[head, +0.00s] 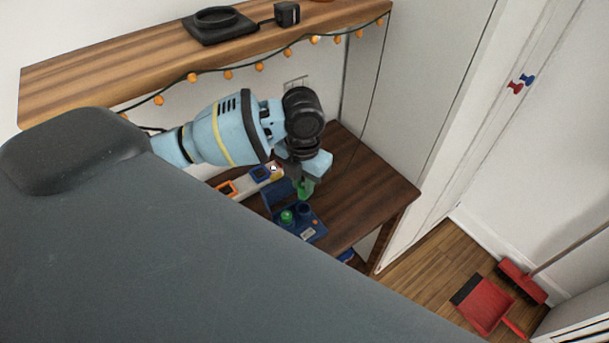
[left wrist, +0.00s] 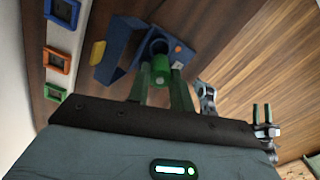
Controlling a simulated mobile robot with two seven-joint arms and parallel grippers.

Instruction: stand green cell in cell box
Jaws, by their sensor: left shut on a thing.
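My left gripper (head: 304,188) is shut on the green cell (left wrist: 160,74), which shows between the two fingers in the left wrist view. The gripper is above the blue cell box (head: 307,231) on the dark wooden table. The box also shows in the left wrist view (left wrist: 122,46), with a dark round opening just beyond the cell. In the head view a green round piece (head: 287,216) sits in the box, beside a dark opening. Whether the held cell touches the box is unclear. My right gripper (left wrist: 261,113) shows small at the right of the left wrist view, its fingers apart.
A pale strip with coloured square frames (head: 243,181) lies behind the box. The wooden table (head: 372,192) is clear to the right. A wooden shelf (head: 130,65) with hanging orange lights is above. A red dustpan (head: 487,306) is on the floor.

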